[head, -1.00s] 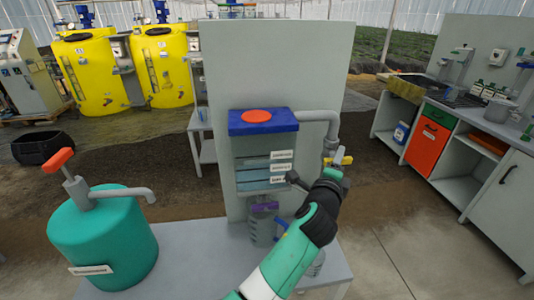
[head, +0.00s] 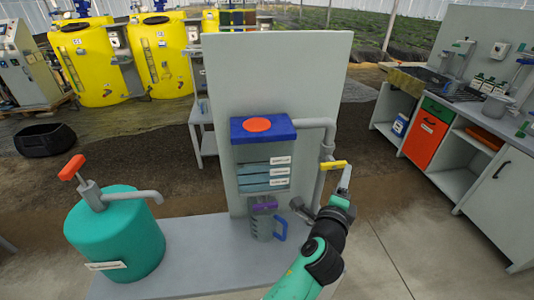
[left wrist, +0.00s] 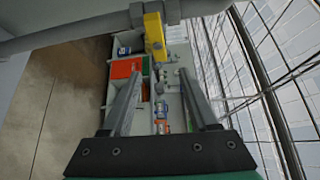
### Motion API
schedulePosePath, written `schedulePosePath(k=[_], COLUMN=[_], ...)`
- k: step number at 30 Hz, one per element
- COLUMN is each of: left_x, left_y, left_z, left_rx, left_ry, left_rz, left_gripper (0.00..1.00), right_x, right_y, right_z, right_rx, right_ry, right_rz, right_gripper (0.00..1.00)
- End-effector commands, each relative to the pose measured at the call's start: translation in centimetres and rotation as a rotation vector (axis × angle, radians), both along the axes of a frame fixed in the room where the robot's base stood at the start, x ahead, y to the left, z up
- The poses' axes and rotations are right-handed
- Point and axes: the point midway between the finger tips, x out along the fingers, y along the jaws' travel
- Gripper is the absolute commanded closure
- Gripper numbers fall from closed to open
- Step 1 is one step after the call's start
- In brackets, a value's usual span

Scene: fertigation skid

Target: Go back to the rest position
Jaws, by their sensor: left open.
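My left gripper (head: 324,191) is open and empty, in front of the grey pipe and just below the yellow valve handle (head: 334,165). In the left wrist view, its two fingers (left wrist: 157,90) stand well apart. The yellow handle (left wrist: 154,35) shows there beyond the fingertips, and nothing is between the fingers. A clear jug with a blue handle (head: 264,226) stands under the blue-topped dispenser (head: 263,128) on the grey bench (head: 190,250). My right gripper is in neither view.
A green tank (head: 115,240) with a red-handled pump stands on the bench at left. The upright grey panel (head: 275,75) backs the dispenser, and the grey pipe (head: 318,180) runs down its right side. Open floor separates the bench from the cabinets (head: 495,195) at right.

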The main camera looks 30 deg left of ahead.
Motion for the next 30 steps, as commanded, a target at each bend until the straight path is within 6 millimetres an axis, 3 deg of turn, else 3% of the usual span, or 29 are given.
schedulePosePath(k=[17,20,23,26,30], left_x=[-0.5,-0.6,-1.2,-3.4,-9.5], left_y=[-0.3,0.2,1.8,4.3,7.6], left_z=[0.0,1.4,5.6,12.4,22.3], left_rx=[-0.001,-0.052,-0.227,-0.521,-0.957], left_ry=[-0.001,-0.028,-0.116,-0.264,-0.481], left_rz=[0.001,0.007,0.016,-0.011,-0.155], left_gripper=[0.4,0.4,0.4,0.4,0.4], right_x=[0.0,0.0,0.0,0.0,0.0], right_y=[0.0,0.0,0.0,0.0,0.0], right_z=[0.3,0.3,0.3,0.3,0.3], right_rx=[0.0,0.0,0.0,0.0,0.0], right_ry=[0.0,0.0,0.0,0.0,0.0], right_rz=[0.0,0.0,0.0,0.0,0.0], right_gripper=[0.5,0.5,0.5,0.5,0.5])
